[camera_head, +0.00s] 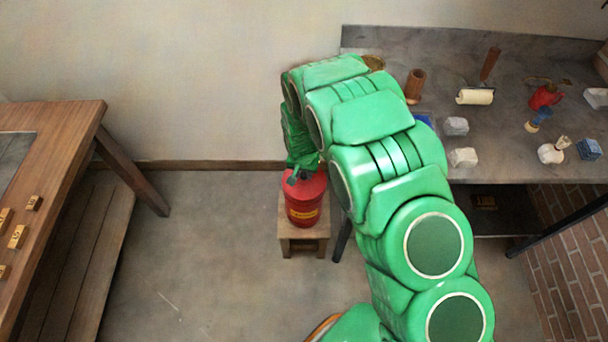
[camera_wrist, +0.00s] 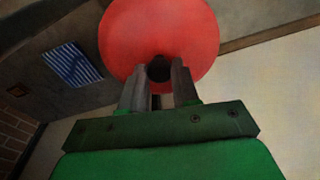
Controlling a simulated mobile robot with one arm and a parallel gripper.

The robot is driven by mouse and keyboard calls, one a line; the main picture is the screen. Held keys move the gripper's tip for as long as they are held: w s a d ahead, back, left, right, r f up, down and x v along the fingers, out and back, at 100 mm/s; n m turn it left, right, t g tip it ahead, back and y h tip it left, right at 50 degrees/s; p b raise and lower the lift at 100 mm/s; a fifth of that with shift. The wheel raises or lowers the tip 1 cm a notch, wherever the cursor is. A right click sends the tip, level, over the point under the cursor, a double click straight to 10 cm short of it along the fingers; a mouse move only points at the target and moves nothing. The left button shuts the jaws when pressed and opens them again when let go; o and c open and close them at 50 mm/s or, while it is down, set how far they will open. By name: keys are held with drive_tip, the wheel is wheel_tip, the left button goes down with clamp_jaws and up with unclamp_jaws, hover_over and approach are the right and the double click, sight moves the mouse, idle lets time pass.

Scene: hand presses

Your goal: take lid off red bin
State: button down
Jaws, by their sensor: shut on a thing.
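The red bin (camera_head: 303,210) with a yellow label stands upright on a small wooden stool. Its red lid (camera_wrist: 180,30) fills the top of the wrist view, with a dark round knob (camera_wrist: 159,68) at its middle. My gripper (camera_head: 301,172) is at the top of the bin, and in the wrist view its fingers (camera_wrist: 158,88) are shut on the lid's knob. The head view shows the lid at the bin's top, partly hidden by my gripper. I cannot tell whether there is a gap between lid and bin.
The wooden stool (camera_head: 303,240) stands beside a grey bench (camera_head: 520,125) holding several small items, including a white roll (camera_head: 475,97) and a red container (camera_head: 545,96). A wooden table (camera_head: 75,135) is at the left. The floor between is clear. My green arm hides part of the bench.

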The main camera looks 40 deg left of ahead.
drive_tip(key=shift+r, duration=0.6)
drive_tip(key=s+d+r, duration=0.7)
drive_tip(key=d+r, duration=0.4)
drive_tip(key=shift+s+d+r, duration=0.3)
drive_tip(key=shift+d+r, duration=0.1)
drive_tip(key=shift+a, duration=0.1)
